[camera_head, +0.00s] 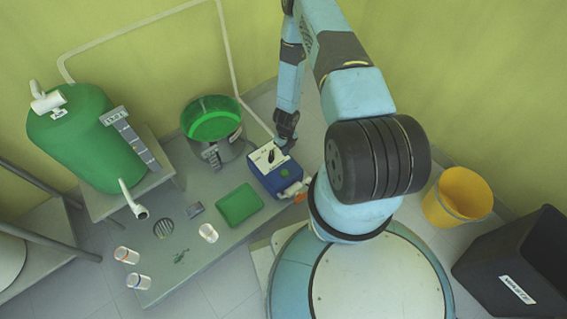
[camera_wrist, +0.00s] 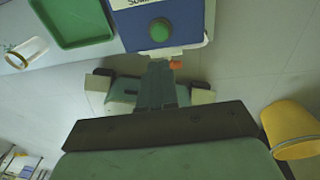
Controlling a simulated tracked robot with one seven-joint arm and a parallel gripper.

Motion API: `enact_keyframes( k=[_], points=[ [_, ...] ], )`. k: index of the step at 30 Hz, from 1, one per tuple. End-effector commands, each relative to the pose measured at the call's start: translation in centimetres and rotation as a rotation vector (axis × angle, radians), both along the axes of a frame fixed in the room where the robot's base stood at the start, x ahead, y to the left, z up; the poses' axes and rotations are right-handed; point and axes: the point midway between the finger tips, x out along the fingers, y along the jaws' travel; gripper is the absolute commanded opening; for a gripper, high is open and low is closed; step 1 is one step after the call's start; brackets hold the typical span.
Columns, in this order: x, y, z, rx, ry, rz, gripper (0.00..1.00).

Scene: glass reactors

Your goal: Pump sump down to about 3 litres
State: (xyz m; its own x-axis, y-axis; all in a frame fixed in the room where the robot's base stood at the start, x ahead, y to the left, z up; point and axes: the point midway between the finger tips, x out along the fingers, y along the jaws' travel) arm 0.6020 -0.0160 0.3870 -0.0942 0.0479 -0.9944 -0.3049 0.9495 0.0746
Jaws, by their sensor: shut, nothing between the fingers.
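A blue pump box (camera_head: 274,178) stands on the grey bench, with a pale labelled top, a black switch and a green button (camera_wrist: 160,30). Its label is cut off in the wrist view. My gripper (camera_head: 284,141) is shut and empty, pointing down by the back right of the box; I cannot tell whether it touches. In the wrist view its closed fingers (camera_wrist: 160,68) end near the box's edge. A round vessel (camera_head: 213,121) with green contents, probably the sump, stands left of the box. Its level scale is too small to read.
A large green tank (camera_head: 88,140) with a label and gauge strip stands on a raised stand at left. A green tray (camera_head: 239,205), a drain grate (camera_head: 164,228) and several small jars occupy the bench. A yellow bucket (camera_head: 459,197) and a black bin (camera_head: 515,268) stand right.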

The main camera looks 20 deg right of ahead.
Motion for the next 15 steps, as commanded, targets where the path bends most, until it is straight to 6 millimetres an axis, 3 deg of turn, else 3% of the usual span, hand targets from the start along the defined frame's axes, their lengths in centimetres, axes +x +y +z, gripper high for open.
enact_keyframes(
  k=[15],
  points=[
    [-0.8, 0.4, -7.2, 0.001, 0.001, 0.002, 0.00]
  ],
)
